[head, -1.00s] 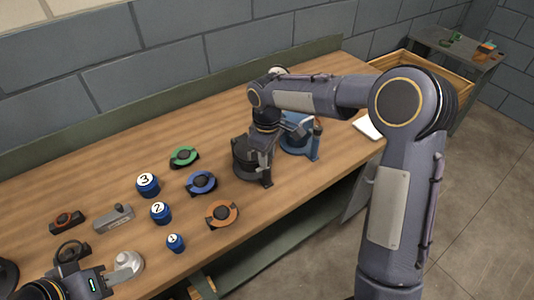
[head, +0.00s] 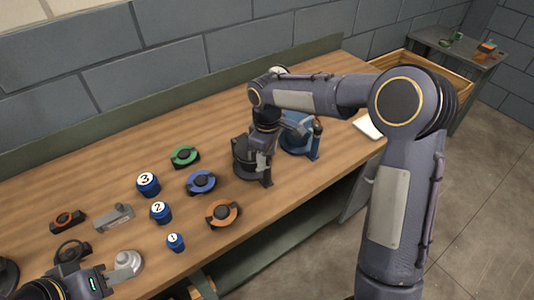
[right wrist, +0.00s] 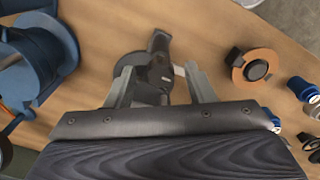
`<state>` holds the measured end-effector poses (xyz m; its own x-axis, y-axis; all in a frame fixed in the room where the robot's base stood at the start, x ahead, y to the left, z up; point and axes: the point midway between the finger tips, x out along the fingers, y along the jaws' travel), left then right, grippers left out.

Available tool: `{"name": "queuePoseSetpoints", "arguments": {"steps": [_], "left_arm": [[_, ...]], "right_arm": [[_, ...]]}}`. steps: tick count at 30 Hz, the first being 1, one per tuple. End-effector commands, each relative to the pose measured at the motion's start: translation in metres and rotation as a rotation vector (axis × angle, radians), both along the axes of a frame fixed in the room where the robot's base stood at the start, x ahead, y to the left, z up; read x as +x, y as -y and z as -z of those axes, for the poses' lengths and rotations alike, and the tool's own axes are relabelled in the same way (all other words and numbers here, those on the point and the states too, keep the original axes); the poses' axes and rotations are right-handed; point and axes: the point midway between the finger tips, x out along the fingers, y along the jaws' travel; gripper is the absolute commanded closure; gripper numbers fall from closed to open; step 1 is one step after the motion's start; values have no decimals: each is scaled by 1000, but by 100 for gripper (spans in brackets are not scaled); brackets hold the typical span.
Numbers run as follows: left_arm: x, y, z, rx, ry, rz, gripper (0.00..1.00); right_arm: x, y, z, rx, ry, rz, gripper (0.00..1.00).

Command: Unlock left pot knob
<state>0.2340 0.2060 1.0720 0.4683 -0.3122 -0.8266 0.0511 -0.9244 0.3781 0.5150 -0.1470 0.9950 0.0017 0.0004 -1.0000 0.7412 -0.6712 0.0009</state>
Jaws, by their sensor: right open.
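A dark grey pot (head: 246,165) stands right of the middle of the bench in the head view, partly hidden by my right gripper (head: 262,152). In the right wrist view its dark knob or lever part (right wrist: 159,46) shows just ahead of my right gripper (right wrist: 161,85). The two fingers are apart, one on each side of the pot's upper part; I cannot tell whether they touch it. A blue pot-like fixture (head: 299,143) stands just to the right. My left gripper (head: 112,278) is at the lower left beside a pale round part (head: 127,262); its fingers are unclear.
Green (head: 184,156), blue (head: 201,182) and orange (head: 222,213) ring parts lie left of the pot. Numbered blue knobs (head: 160,212) stand further left. A white pad (head: 368,128) lies at the right end. Bare bench lies behind the pot.

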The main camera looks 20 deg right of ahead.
Motion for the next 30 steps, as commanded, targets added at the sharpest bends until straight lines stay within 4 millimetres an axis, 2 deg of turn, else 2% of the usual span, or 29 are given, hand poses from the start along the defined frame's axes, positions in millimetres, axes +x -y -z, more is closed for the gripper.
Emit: {"name": "queuePoseSetpoints", "arguments": {"steps": [5,12,18,30], "left_arm": [[0,0,2,0,0,0,64],[0,0,6,0,0,0,64],[0,0,6,0,0,0,64],[0,0,6,0,0,0,64]], "right_arm": [[1,0,-10,-1,2,1,51],[1,0,-51,1,5,0,51],[0,0,-74,1,2,0,51],[0,0,-78,0,0,0,51]]}}
